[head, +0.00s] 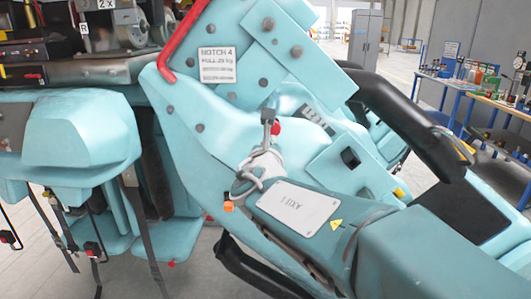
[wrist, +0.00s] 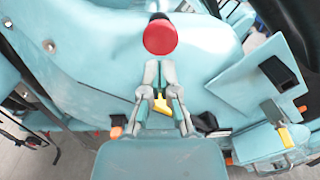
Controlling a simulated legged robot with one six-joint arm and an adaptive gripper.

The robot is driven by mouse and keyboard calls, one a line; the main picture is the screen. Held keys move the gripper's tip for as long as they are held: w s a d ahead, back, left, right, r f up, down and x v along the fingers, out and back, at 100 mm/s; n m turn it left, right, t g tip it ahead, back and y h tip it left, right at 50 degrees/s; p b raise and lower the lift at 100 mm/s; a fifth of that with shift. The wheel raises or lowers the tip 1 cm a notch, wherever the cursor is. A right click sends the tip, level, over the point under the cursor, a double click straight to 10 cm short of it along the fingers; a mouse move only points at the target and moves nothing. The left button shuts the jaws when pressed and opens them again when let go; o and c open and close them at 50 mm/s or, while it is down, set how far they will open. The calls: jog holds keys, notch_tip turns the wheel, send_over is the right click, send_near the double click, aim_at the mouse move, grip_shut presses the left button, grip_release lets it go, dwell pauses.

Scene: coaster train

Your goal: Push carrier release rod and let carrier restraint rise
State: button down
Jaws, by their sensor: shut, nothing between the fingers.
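A red round knob (wrist: 159,37), which looks like the end of the carrier release rod, faces the wrist camera just beyond my fingertips. Part of it shows in the head view (head: 276,128), beside the tip of my gripper (head: 268,116). My gripper also shows in the wrist view (wrist: 160,72), with its fingers together, empty and pointing at the knob. I cannot tell whether the tips touch it. The rod's shaft is mostly hidden behind the knob. A thick black padded bar (head: 405,115), likely the carrier restraint, slants down to the right from the teal plates.
A teal carrier body with a label plate (head: 217,64) and a red bar (head: 183,40) stands close around my gripper. A square black socket (wrist: 278,72) is to its right. Workbenches (head: 480,92) and a grey cabinet (head: 365,38) stand far back, with open floor before them.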

aim_at(271, 131)
jog(key=shift+w, duration=1.95)
